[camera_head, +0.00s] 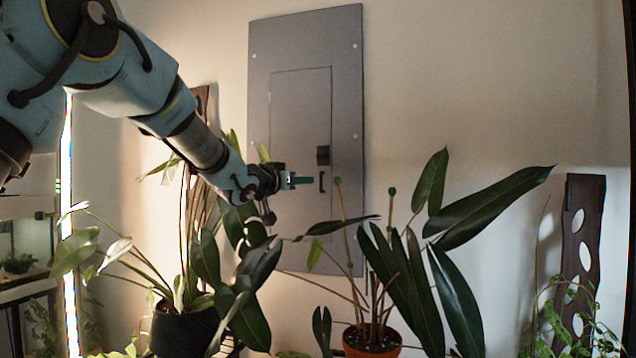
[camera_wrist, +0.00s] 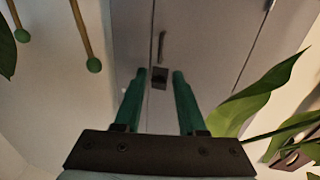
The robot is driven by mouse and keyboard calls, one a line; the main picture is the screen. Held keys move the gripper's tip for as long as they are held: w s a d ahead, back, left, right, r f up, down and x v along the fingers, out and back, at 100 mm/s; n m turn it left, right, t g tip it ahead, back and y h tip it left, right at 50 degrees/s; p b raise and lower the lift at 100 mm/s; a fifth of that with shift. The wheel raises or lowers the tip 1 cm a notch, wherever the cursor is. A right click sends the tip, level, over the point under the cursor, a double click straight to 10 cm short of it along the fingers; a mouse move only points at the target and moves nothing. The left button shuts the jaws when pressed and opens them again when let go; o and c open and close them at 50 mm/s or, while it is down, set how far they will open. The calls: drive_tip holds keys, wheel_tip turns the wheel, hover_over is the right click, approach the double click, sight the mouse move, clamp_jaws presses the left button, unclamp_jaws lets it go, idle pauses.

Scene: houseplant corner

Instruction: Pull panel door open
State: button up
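The grey panel (camera_head: 260,60) is mounted on the wall, and its inset panel door (camera_head: 300,110) looks closed. On the door's right side are a black latch block (camera_head: 323,155) and, below it, a small dark vertical handle (camera_head: 322,181). My gripper (camera_head: 303,181) is in front of the door, just left of the handle in the head view. In the wrist view, my gripper's green fingers (camera_wrist: 158,74) are spread apart with nothing held. The latch block (camera_wrist: 159,78) shows between the fingertips, and the handle (camera_wrist: 162,46) shows beyond them. I cannot tell the exact gap to the door.
A potted plant (camera_head: 372,340) with long dark leaves stands in front of the panel's lower right. Another plant in a black pot (camera_head: 184,330) stands below my arm. A leaf (camera_wrist: 262,92) is close to the right finger in the wrist view. A dark perforated board (camera_head: 582,250) stands at right.

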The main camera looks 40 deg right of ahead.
sight(318, 180)
drive_tip(key=p+x, duration=0.3)
drive_tip(key=x, duration=0.7)
drive_tip(key=shift+w+d+p, duration=0.15)
drive_tip(key=shift+d+p, duration=0.15)
drive_tip(key=shift+p, duration=0.05)
clamp_jaws()
idle(1.0)
